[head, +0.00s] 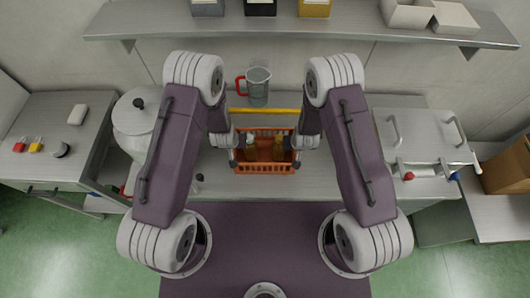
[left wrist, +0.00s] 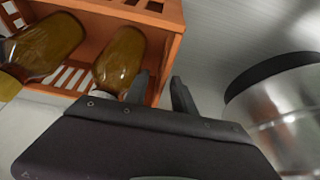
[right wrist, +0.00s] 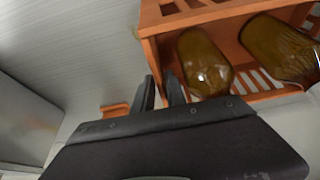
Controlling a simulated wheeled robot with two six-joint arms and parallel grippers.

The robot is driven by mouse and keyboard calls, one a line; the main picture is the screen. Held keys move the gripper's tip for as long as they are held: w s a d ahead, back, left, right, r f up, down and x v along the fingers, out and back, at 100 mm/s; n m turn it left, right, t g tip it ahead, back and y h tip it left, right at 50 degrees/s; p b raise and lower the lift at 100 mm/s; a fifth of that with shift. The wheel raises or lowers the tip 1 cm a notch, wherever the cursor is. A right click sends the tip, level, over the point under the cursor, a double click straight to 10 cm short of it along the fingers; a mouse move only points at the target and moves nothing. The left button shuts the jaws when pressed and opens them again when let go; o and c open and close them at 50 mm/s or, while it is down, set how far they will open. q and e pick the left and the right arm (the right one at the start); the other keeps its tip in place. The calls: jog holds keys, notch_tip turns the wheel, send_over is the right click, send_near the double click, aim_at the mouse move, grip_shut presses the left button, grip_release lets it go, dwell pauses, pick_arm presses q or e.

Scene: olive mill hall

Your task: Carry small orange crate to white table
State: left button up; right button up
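The small orange crate (head: 264,172) is at the middle of the grey counter in the head view, with brown-green bottles (head: 278,150) inside. My left gripper (head: 234,161) is at its left end and my right gripper (head: 297,160) at its right end. In the left wrist view the fingers (left wrist: 163,88) straddle the crate's end wall (left wrist: 172,45), with a narrow gap; whether they press on it is unclear. In the right wrist view the fingers (right wrist: 162,88) sit close on both sides of the other end wall (right wrist: 152,50). I cannot tell which surface is the white table.
A glass jug with a red handle (head: 257,86) and a yellow strip (head: 265,111) are behind the crate. A steel pot (head: 135,125) stands left and a lidded steel unit (head: 415,140) right. A shelf (head: 300,32) runs above. A side table (head: 45,160) is far left.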

pick_arm(q)
jog(key=shift+a, duration=0.15)
pick_arm(e)
jog(key=shift+a, duration=0.15)
pick_arm(q)
jog(key=shift+s, duration=0.1)
jog(key=c, duration=0.3)
pick_arm(e)
jog(key=shift+s, duration=0.1)
jog(key=c, duration=0.3)
pick_arm(q)
grip_shut()
pick_arm(e)
grip_shut()
